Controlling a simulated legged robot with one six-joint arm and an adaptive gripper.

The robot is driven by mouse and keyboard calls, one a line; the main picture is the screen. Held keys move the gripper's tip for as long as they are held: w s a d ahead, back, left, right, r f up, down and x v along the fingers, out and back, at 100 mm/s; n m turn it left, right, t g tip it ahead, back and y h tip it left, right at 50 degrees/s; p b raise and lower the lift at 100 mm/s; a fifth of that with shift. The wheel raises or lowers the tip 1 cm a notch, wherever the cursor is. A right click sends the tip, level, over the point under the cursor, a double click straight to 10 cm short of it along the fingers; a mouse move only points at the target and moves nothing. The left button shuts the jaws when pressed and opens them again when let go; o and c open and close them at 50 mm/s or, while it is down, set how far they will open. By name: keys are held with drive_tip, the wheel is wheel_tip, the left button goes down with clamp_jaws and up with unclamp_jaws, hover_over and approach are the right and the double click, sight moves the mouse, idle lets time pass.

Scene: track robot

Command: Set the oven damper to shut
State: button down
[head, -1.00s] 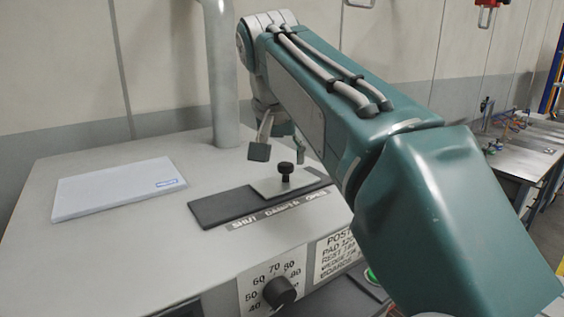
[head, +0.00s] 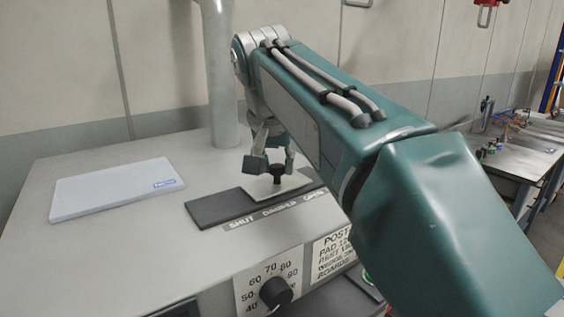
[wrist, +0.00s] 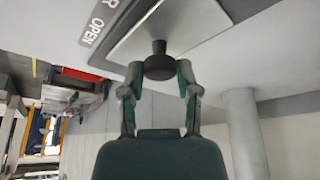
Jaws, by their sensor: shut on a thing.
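The damper is a light metal slide plate (head: 290,186) with a black knob (head: 277,172), lying on a dark track (head: 215,209) on the oven top. The label strip (head: 275,213) in front reads SHUT at the left and OPEN at the right. The plate lies toward the OPEN end, with the dark track bare at the SHUT end. My gripper (head: 273,163) is shut on the knob, a finger on each side. In the wrist view my gripper (wrist: 160,75) has its fingertips at both sides of the knob (wrist: 159,62), and OPEN is readable beside the plate (wrist: 170,25).
A white pad (head: 115,190) lies on the oven top at the left, clear of the track. A vertical grey pipe (head: 221,80) rises behind. A temperature dial (head: 276,292) and a printed notice (head: 335,253) are on the front panel. A workbench (head: 520,150) stands at the right.

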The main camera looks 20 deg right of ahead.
drive_tip(key=s+a, duration=0.1)
drive_tip(key=a, duration=0.2)
drive_tip(key=s+a, duration=0.1)
drive_tip(key=a, duration=0.4)
drive_tip(key=shift+s+a+f, duration=0.2)
drive_tip(key=shift+s+a, duration=0.2)
drive_tip(key=shift+d, duration=0.15)
drive_tip(key=c, duration=0.7)
unclamp_jaws()
drive_tip(key=o, duration=0.3)
drive_tip(key=shift+a, duration=0.2)
drive_tip(key=shift+o, duration=0.2)
drive_tip(key=shift+a, duration=0.2)
drive_tip(key=shift+d+r, duration=0.1)
